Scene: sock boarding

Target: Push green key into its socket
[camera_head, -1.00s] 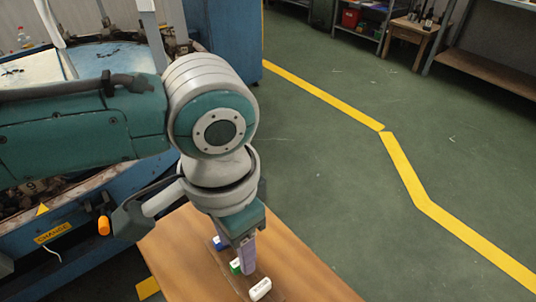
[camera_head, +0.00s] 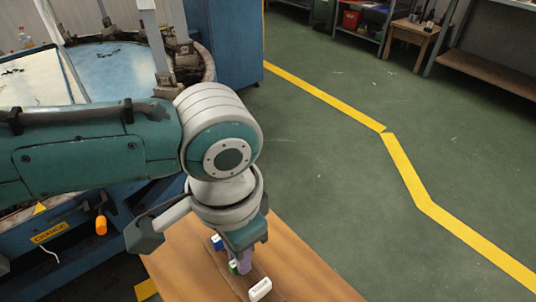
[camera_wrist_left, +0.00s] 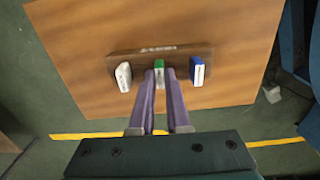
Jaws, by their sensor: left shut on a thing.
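The green key (camera_head: 233,267) stands in the middle of a dark brown block, between the other two keys. It also shows in the left wrist view (camera_wrist_left: 159,74). My left gripper (camera_head: 245,266) points down over the block (camera_wrist_left: 143,57). Its two purple fingers (camera_wrist_left: 160,88) are shut on the green key, one on each side. The fingers hide part of the key in the head view. How deep the key sits in its socket cannot be told. My right gripper is in neither view.
A blue key (camera_wrist_left: 197,71) and a white key (camera_wrist_left: 123,77) stand on either side of the green one, close to my fingers. The block lies on a wooden table (camera_head: 310,275). A blue machine (camera_head: 85,235) stands left of the table. Open green floor lies to the right.

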